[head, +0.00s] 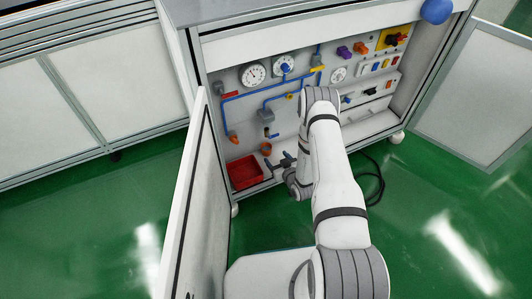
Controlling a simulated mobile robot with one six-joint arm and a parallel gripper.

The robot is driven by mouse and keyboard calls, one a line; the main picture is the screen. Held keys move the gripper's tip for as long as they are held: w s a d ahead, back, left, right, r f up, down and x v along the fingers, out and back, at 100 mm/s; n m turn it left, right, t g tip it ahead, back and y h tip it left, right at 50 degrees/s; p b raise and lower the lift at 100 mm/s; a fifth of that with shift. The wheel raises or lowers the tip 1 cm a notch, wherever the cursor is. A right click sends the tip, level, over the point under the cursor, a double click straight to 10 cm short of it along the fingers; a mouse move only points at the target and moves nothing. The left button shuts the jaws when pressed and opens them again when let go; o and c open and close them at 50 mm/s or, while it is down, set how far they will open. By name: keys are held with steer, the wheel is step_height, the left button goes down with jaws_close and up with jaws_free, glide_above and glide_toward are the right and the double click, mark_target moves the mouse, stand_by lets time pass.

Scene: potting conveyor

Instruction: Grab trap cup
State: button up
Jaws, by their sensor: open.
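A small orange-brown cup (265,148), which looks like the trap cup, shows low on the panel inside the open cabinet, below a grey fitting (266,116) on the blue piping. My gripper (272,169) is open, just below and slightly right of the cup in the picture. Its dark fingers point left into the cabinet. The fingers look empty and appear apart from the cup, though the depth between them is hard to tell. My arm hides part of the panel to the right.
A red bin (244,173) sits on the cabinet floor, left of my gripper. An open white door (196,190) stands close on the left, another (478,95) on the right. Gauges, knobs and switches fill the panel. A black cable (373,182) lies on the green floor.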

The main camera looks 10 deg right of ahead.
mark_target(269, 153)
step_height(269, 153, down, 4)
steer(key=b, duration=0.2)
steer(key=shift+w+r+b, duration=0.1)
steer(key=shift+r+b, duration=0.15)
steer(key=shift+b, duration=0.1)
steer(key=b+x, duration=0.1)
steer(key=x, duration=0.1)
steer(key=b+x, duration=0.1)
steer(key=x, duration=0.2)
steer(key=b+x, duration=0.2)
steer(key=shift+w+a+r, duration=0.2)
steer(key=shift+w+a, duration=0.05)
steer(key=shift+w, duration=0.2)
steer(key=shift+c, duration=0.4)
steer(key=c, duration=1.1)
steer(key=shift+o, duration=0.2)
steer(key=shift+r, duration=0.1)
